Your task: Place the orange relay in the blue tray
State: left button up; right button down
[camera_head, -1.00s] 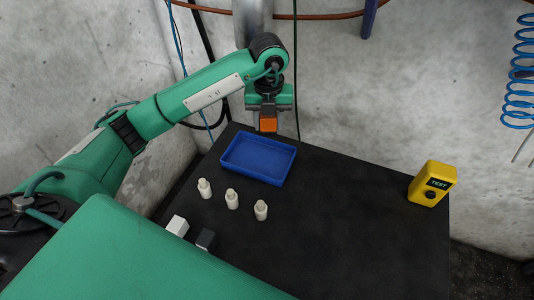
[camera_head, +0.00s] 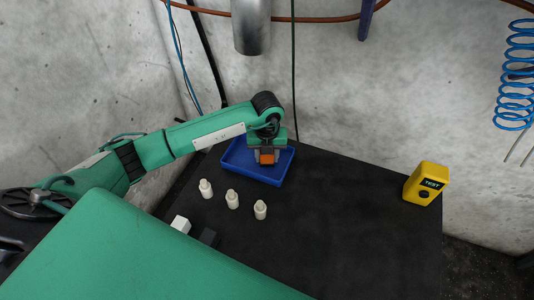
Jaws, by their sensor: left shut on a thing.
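The orange relay (camera_head: 267,158) is a small orange block held in my left gripper (camera_head: 267,156), which is shut on it. The gripper and relay are low over the blue tray (camera_head: 237,161), towards its right half. The tray is a shallow rectangle on the black table. I cannot tell whether the relay touches the tray floor. The gripper and wrist hide part of the tray's back and middle. My right gripper is not in view.
Several small white bottles, including one at the right (camera_head: 260,209), stand in front of the tray. A yellow TEST box (camera_head: 425,183) stands far right. The table's middle right is clear.

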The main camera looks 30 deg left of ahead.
pick_arm(q)
jog(key=shift+f, duration=0.1)
jog(key=o, duration=1)
notch_tip(320, 180, up, 11)
jog(key=b, duration=0.3)
jog(key=shift+r, duration=0.65)
jog(key=shift+s+f, duration=0.1)
